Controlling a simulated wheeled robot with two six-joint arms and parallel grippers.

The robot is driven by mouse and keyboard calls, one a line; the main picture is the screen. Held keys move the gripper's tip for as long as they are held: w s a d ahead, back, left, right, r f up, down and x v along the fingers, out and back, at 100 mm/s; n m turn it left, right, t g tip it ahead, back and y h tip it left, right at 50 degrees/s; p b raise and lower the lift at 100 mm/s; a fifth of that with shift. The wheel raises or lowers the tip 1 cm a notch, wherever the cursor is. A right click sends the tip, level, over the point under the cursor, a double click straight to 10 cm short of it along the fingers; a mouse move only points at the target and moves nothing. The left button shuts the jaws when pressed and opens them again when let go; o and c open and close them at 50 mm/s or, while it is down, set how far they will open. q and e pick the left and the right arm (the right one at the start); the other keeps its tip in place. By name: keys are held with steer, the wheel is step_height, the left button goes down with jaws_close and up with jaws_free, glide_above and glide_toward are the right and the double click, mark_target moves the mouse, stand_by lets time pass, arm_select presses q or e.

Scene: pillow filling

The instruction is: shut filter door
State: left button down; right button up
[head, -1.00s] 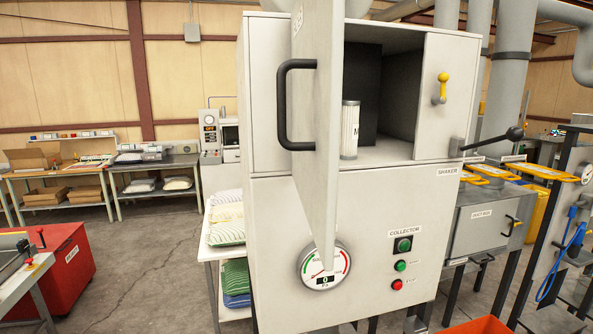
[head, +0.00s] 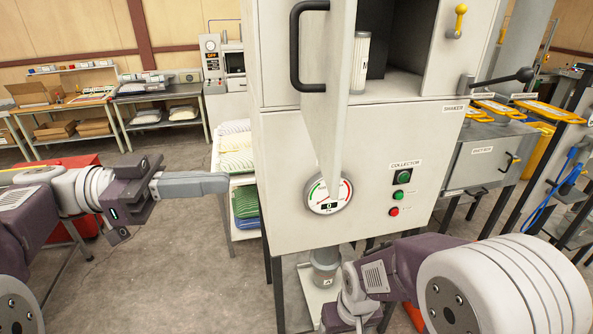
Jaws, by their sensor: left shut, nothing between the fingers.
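The filter door (head: 342,95) is a pale grey panel with a black handle (head: 297,45). It stands open, swung out toward me from the collector cabinet (head: 285,180). The compartment (head: 411,75) behind it is open, with a white cylindrical filter (head: 360,62) standing inside. My left gripper (head: 222,183) is shut and empty, left of the cabinet and below the door handle, apart from both. My right arm is at the lower right, in front of the cabinet base; its fingertips do not show.
A gauge (head: 329,194) and buttons (head: 398,194) are on the cabinet front. A shaker lever (head: 507,78) juts out at right. A shelf with folded fabric (head: 237,155) stands left of the cabinet. A canister (head: 325,264) sits below it.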

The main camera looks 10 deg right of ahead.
mark_target(326, 177)
arm_select(q)
steer(key=d+p, duration=0.2)
steer(key=d, duration=0.2)
steer(key=s+d+p, duration=0.1)
steer(key=d+p, duration=0.2)
steer(key=d, duration=0.2)
steer(key=d+p, duration=0.2)
steer(key=d, duration=0.2)
steer(key=shift+s+d+r, duration=0.1)
steer(key=shift+s+d, duration=0.1)
steer(key=shift+d, duration=0.15)
